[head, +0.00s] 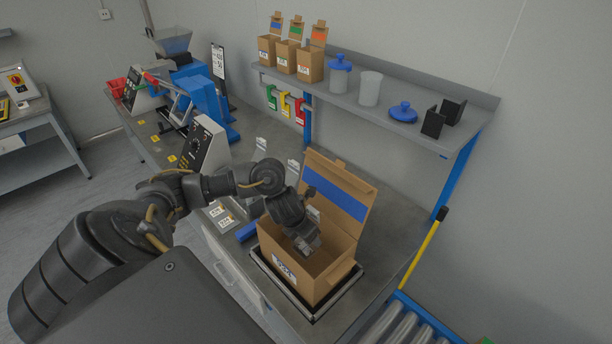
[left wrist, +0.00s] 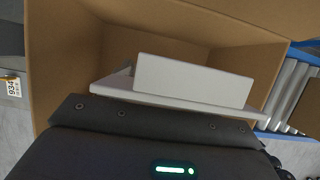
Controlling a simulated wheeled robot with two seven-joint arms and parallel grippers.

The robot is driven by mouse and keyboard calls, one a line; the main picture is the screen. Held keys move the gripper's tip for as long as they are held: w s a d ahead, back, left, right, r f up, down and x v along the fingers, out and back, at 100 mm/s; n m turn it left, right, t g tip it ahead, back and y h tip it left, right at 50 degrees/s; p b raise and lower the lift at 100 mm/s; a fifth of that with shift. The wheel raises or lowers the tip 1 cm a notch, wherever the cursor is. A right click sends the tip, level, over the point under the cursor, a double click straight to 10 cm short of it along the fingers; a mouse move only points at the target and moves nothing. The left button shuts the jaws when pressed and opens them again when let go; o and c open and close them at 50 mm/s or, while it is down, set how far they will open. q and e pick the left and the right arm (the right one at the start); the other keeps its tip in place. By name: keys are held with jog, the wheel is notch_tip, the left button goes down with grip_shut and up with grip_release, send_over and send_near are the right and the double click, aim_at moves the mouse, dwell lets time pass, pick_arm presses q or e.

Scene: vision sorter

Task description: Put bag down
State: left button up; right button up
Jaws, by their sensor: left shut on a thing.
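My left gripper (head: 306,243) reaches down into an open cardboard box (head: 328,284) in the head view. The box has a raised flap with a blue stripe and a label on its front, and it stands on a dark framed platform (head: 347,293). I cannot tell whether the bag touches the box floor. My right gripper is not in view.
A shelf (head: 385,103) above the bench holds small boxes, jars and a blue lid (head: 403,112). A roller conveyor (head: 414,326) is at the lower right beside a yellow pole (head: 421,256). Blue machines (head: 208,97) stand at the bench's far end.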

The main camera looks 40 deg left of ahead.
aim_at(299, 240)
pick_arm(q)
notch_tip(299, 240, down, 8)
jog(key=shift+b, duration=0.35)
jog(key=o, duration=1.1)
jog(key=shift+r, duration=0.1)
jog(key=p+v, duration=0.1)
jog(key=v, duration=1.1)
jog(key=shift+w, duration=0.1)
